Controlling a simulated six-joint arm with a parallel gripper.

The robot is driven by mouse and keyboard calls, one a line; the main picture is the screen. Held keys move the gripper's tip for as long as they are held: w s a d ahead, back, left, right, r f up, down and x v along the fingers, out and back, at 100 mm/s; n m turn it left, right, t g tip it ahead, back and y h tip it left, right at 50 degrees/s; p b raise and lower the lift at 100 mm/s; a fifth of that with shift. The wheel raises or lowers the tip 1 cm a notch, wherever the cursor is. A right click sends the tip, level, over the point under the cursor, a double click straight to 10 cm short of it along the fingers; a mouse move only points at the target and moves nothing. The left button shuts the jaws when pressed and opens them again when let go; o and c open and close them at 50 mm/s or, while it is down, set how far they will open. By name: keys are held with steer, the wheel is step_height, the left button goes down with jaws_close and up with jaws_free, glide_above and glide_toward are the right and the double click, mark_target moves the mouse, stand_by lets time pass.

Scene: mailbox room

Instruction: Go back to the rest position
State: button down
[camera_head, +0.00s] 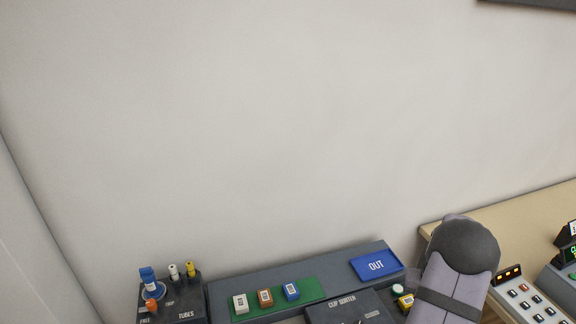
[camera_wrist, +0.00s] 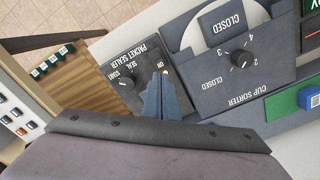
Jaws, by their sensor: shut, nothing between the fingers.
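My gripper (camera_wrist: 165,97) shows in the wrist view with its two dark fingers together, shut and empty. It is over the panel labelled packet sealer (camera_wrist: 131,68), which has a dark knob and a small switch. In the head view my grey arm stands at the lower right, and the gripper itself is out of that picture.
The cup sorter (camera_wrist: 240,75) with its numbered dial is right of the fingers in the wrist view. The head view shows a blue OUT tray (camera_head: 376,265), a green mat (camera_head: 262,308) with small blocks, and a tubes rack (camera_head: 187,308). The wall (camera_head: 230,130) behind is bare.

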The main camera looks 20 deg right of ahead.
steer(key=s+a+f+m+g+y, duration=0.1)
steer(key=s+a, duration=0.4)
steer(key=a, duration=0.3)
steer(key=s+a+m+g+y, duration=0.1)
steer(key=s+a, duration=0.4)
steer(key=a, duration=0.3)
steer(key=w+a+r+n+t+h, duration=0.1)
steer(key=a+r+n, duration=0.3)
steer(key=a, duration=0.6)
steer(key=w+a+r+n+t+h, duration=0.1)
steer(key=a+r+n, duration=0.4)
steer(key=a, duration=0.5)
steer(key=shift+w+r+n, duration=0.3)
steer(key=shift+w+r, duration=0.05)
steer(key=shift+r, duration=0.35)
